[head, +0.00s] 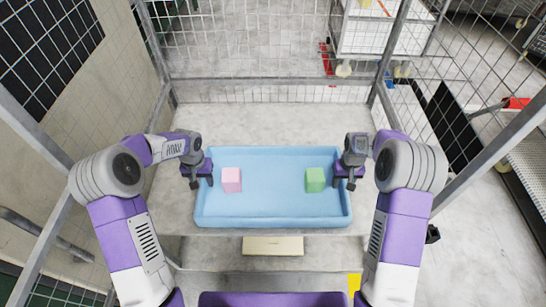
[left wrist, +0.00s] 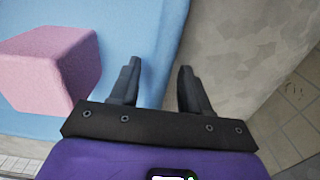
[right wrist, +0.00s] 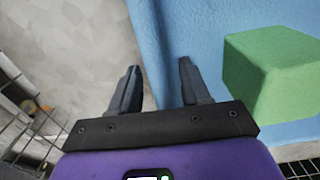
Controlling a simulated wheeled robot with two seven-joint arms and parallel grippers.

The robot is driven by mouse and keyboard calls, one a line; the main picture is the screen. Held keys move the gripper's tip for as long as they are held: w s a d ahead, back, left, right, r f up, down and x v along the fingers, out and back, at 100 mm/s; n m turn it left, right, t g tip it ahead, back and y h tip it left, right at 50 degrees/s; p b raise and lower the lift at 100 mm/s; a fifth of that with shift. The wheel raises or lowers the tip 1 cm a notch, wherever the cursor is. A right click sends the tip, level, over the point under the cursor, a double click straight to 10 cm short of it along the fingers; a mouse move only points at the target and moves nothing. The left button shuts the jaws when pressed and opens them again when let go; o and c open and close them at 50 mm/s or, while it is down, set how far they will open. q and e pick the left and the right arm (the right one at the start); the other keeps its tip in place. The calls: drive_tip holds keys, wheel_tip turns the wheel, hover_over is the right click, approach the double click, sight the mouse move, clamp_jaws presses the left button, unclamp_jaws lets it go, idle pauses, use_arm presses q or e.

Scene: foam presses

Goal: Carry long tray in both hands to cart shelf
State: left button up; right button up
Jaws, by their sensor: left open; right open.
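The long blue tray (head: 270,212) rests flat on the grey shelf of a wire cart. A pink block (head: 231,179) sits in its left part and a green block (head: 315,179) in its right part. My left gripper (head: 202,180) is open at the tray's left end. In the left wrist view its fingers (left wrist: 157,88) straddle the tray's end wall. My right gripper (head: 347,179) is open at the right end. In the right wrist view its fingers (right wrist: 158,88) stand either side of that wall. The pink block (left wrist: 50,70) and green block (right wrist: 272,70) lie inside, apart from the fingers.
The cart shelf (head: 270,117) is bare behind the tray. Wire mesh (head: 250,35) closes the back, and metal posts (head: 390,50) stand at the sides. A cream panel (head: 273,246) lies below the front edge. A white cart (head: 385,28) stands beyond the mesh.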

use_arm(q)
wheel_tip(320, 180, up, 12)
use_arm(e)
wheel_tip(320, 180, up, 12)
idle(0.7)
idle(0.3)
